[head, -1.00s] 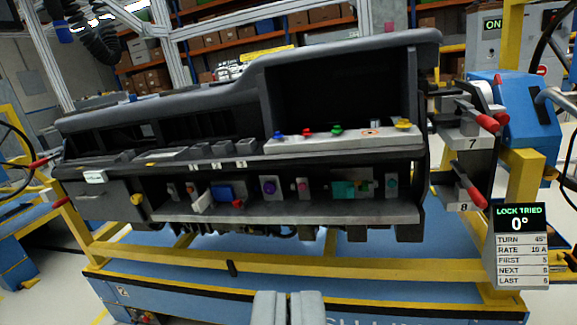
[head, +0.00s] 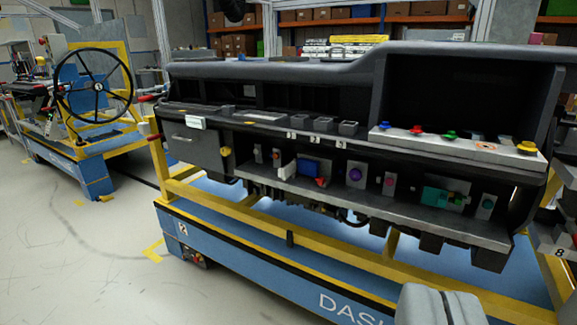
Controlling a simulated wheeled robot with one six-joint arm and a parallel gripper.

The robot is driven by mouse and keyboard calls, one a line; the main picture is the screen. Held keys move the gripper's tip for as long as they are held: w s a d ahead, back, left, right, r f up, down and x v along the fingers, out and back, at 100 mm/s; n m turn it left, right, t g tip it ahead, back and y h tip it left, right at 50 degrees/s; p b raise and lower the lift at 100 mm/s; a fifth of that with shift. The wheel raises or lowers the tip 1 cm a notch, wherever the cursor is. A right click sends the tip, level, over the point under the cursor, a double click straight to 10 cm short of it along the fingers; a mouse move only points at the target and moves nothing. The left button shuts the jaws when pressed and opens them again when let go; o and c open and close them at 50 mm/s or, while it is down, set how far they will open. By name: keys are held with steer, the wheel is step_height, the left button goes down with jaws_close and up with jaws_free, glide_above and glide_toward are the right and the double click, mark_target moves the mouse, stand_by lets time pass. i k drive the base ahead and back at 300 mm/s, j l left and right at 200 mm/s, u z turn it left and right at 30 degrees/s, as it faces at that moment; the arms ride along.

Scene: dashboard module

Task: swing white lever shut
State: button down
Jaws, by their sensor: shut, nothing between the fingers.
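A white lever (head: 287,170) sticks out at an angle beside a blue block (head: 307,166) on the lower shelf of the dark dashboard module (head: 400,206). A small red piece (head: 321,182) sits just right of and below the blue block. My gripper (head: 446,292) is at the bottom right of the view, shut and empty. It is well apart from the lever, which lies up and to the left of it in the picture.
A yellow rail (head: 330,251) on a blue base (head: 250,258) runs in front of the module. Other small parts, such as a purple knob (head: 355,174) and a teal block (head: 434,196), share the shelf. Open floor (head: 80,240) lies to the left, with a steering wheel stand (head: 92,85) behind.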

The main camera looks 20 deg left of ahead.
mark_target(284, 172)
steer(key=i+j+z, duration=0.25)
steer(key=j+z, duration=0.2)
steer(key=j, duration=1.25)
steer(key=j+z, duration=0.5)
steer(key=j, duration=1.15)
